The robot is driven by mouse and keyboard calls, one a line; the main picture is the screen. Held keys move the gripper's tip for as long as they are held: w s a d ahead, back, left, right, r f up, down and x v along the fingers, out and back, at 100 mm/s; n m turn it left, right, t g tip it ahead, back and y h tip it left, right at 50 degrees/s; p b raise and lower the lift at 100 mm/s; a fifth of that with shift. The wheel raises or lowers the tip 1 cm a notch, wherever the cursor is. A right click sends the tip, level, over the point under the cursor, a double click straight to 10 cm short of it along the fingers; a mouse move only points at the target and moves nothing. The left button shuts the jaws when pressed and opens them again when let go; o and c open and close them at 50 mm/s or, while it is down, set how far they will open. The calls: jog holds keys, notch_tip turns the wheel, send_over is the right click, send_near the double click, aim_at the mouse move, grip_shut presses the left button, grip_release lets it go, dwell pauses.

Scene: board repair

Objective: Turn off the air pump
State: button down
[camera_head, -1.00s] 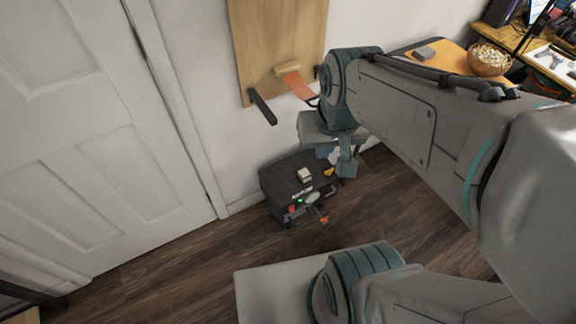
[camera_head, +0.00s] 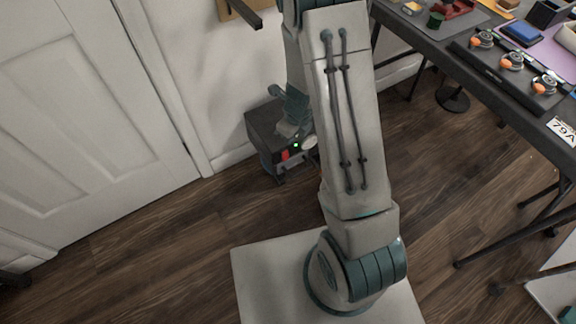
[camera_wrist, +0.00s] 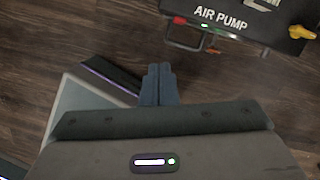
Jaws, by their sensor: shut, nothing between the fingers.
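The air pump (camera_head: 262,122) is a dark box on the wood floor against the wall. A red switch (camera_head: 285,155) and a lit green light (camera_head: 296,146) show on its front, partly behind my arm. The wrist view shows the pump's edge (camera_wrist: 240,22) at the upper right, with its "AIR PUMP" lettering, the red part (camera_wrist: 180,20) and the green light (camera_wrist: 205,26). My gripper (camera_wrist: 158,70) is shut and empty, its fingertips below and left of the red part and apart from it in the picture. In the head view my arm hides the fingertips.
A white door (camera_head: 90,110) and wall stand left of and behind the pump. A black table (camera_head: 480,75) with tools is at the right, its legs reaching the floor. A yellow knob (camera_wrist: 302,32) is on the pump. Open wood floor (camera_head: 180,240) lies in front.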

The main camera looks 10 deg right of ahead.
aim_at(285, 156)
notch_tip(285, 156, down, 9)
jog(key=d+m+h+b, duration=0.1)
jog(key=d+m+b, duration=0.1)
jog(key=m, duration=0.2)
jog(key=shift+r, duration=0.15)
jog(key=shift+s, duration=0.1)
jog(key=f+b, duration=0.2)
jog(key=f, duration=0.1)
jog(key=f+b, duration=0.2)
jog(key=f, duration=0.1)
jog(key=f+b, duration=0.2)
jog(key=f, duration=0.2)
jog(key=shift+w+a, duration=0.1)
jog(key=shift+w, duration=0.3)
jog(key=shift+w+a+f, duration=0.1)
jog(key=shift+w+f, duration=0.05)
jog(key=shift+w, duration=0.2)
jog(key=shift+w+a+f, duration=0.1)
jog(key=shift+w+a, duration=0.2)
jog(key=shift+w, duration=0.5)
jog(key=shift+w+a, duration=0.25)
jog(key=shift+w, duration=0.55)
jog(key=shift+w+p, duration=0.15)
jog(key=shift+p, duration=0.15)
